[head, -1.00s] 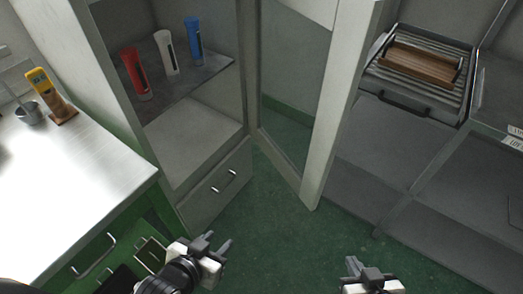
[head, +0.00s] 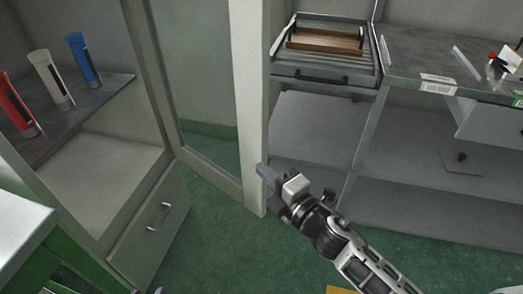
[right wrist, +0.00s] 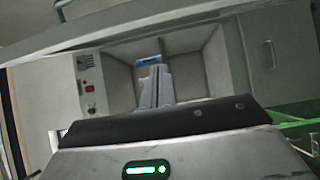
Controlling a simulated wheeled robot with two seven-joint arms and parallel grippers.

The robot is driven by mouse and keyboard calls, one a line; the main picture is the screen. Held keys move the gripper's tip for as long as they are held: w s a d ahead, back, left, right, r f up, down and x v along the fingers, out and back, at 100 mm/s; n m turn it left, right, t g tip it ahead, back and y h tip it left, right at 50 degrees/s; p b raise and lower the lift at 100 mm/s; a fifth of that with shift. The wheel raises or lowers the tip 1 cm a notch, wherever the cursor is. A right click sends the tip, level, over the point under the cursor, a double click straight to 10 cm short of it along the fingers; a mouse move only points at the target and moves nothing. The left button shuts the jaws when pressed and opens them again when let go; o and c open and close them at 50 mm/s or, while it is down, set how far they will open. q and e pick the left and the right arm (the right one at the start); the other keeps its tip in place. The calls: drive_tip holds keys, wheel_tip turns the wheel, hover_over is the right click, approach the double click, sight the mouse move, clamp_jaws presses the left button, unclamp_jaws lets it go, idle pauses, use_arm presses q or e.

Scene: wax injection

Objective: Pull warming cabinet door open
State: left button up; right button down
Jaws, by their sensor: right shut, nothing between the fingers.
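The warming cabinet (head: 145,80) stands at the left of the head view with its front open. Its glass door (head: 200,90) stands swung open on the cabinet's right side, its thick pale free edge (head: 249,100) towards me. My right gripper (head: 264,173) is shut and empty beside the lower part of that edge; whether it touches is hard to tell. In the right wrist view its fingers (right wrist: 156,86) are together in front of the open cabinet interior (right wrist: 190,65). My left gripper is out of view.
Red (head: 17,105), white (head: 50,80) and blue (head: 83,60) tubes stand on the cabinet shelf. A drawer (head: 155,220) is below. A grey shelf unit (head: 420,185) with a tray (head: 325,75) stands right of the door. Green floor (head: 220,245) lies clear in front.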

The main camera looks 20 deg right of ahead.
sight(262, 150)
drive_tip(key=shift+w+d, duration=0.25)
drive_tip(key=shift+w, duration=1)
drive_tip(key=shift+w+d, duration=0.3)
drive_tip(key=shift+w, duration=0.95)
drive_tip(key=shift+w+d, duration=0.25)
drive_tip(key=shift+w, duration=1)
